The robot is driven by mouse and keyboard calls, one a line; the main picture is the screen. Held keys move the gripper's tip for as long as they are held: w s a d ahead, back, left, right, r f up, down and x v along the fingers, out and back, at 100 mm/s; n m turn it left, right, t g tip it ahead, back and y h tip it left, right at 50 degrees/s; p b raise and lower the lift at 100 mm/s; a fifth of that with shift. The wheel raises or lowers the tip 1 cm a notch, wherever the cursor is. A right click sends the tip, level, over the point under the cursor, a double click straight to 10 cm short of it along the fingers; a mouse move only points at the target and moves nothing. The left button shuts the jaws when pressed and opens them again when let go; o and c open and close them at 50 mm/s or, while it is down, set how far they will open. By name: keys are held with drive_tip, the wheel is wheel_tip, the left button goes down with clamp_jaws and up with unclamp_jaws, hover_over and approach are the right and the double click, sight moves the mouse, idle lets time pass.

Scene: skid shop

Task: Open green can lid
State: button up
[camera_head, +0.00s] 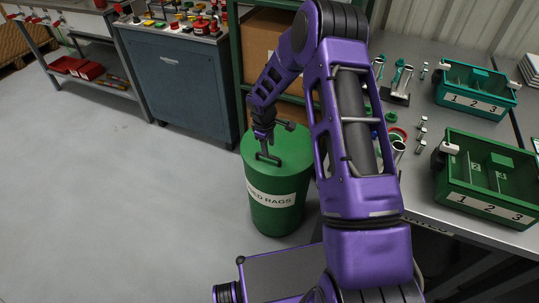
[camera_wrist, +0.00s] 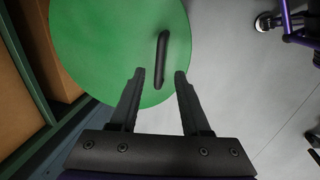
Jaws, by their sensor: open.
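A green can (camera_head: 273,208) stands on the floor with a white label that reads in part "RAGS". Its round green lid (camera_head: 290,148) is on top and looks closed. In the wrist view the lid (camera_wrist: 90,40) fills the upper left, with a dark bar handle (camera_wrist: 161,58) standing on it. My gripper (camera_head: 267,157) is above the lid at its left part. In the wrist view my gripper (camera_wrist: 159,75) is open and empty, its two fingertips pointing at the handle, which lies ahead between their lines. I cannot tell whether the fingers touch the lid.
A shelf with cardboard boxes (camera_head: 271,38) stands right behind the can. A blue-grey cabinet (camera_head: 175,80) is at the back left. A workbench (camera_head: 424,215) with a teal tray (camera_head: 476,92) and a green tray (camera_head: 485,180) is at the right. The floor left of the can is clear.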

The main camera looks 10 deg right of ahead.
sight(270, 156)
drive_tip(key=f, duration=0.4)
drive_tip(key=shift+w+d+f, duration=0.25)
drive_tip(key=shift+w+f, duration=0.15)
clamp_jaws()
idle(1.1)
